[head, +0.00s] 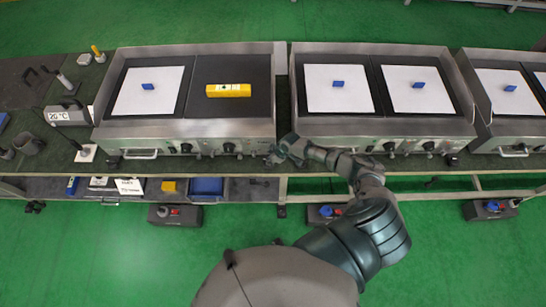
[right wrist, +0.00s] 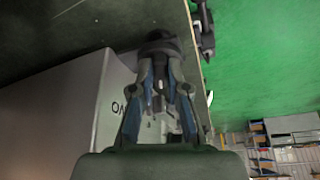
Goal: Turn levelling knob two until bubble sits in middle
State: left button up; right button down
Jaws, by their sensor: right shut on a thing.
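The yellow spirit level (head: 228,90) lies on the bare dark right plate of the left griddle (head: 190,128). Its bubble is too small to read. My right gripper (head: 275,156) is at the lower right front corner of this griddle. In the right wrist view my right gripper's fingers (right wrist: 161,88) are closed in on a dark round knob (right wrist: 158,44) beyond the steel body. The fingers hide part of the knob, and in the head view it is hidden behind the gripper. My left gripper is not in view.
A second griddle (head: 385,128) stands just right of my gripper. White sheets with blue blocks cover the other plates. A temperature display (head: 68,114) is at the left. A lower shelf holds a blue bin (head: 207,187). The green floor in front is mostly clear.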

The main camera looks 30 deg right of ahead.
jog(key=m+p, duration=0.2)
jog(key=m+h+p, duration=0.1)
jog(key=m+p, duration=0.1)
jog(key=a+m+t+h+p, duration=0.1)
jog(key=m+p, duration=0.1)
jog(key=p, duration=0.1)
jog(key=shift+r+m, duration=0.3)
jog(key=shift+r, duration=0.05)
jog(key=shift+f+m+h+p, duration=0.1)
jog(key=shift+m+h+p, duration=0.45)
jog(key=shift+m, duration=0.25)
jog(key=shift+w+a+m+h+p, duration=0.2)
jog(key=shift+m+h+p, duration=0.3)
jog(key=shift+m, duration=0.9)
jog(key=shift+d, duration=0.15)
jog(key=c, duration=1.2)
grip_release()
jog(key=shift+o, duration=0.2)
jog(key=shift+f, duration=0.15)
jog(key=shift+s, duration=0.1)
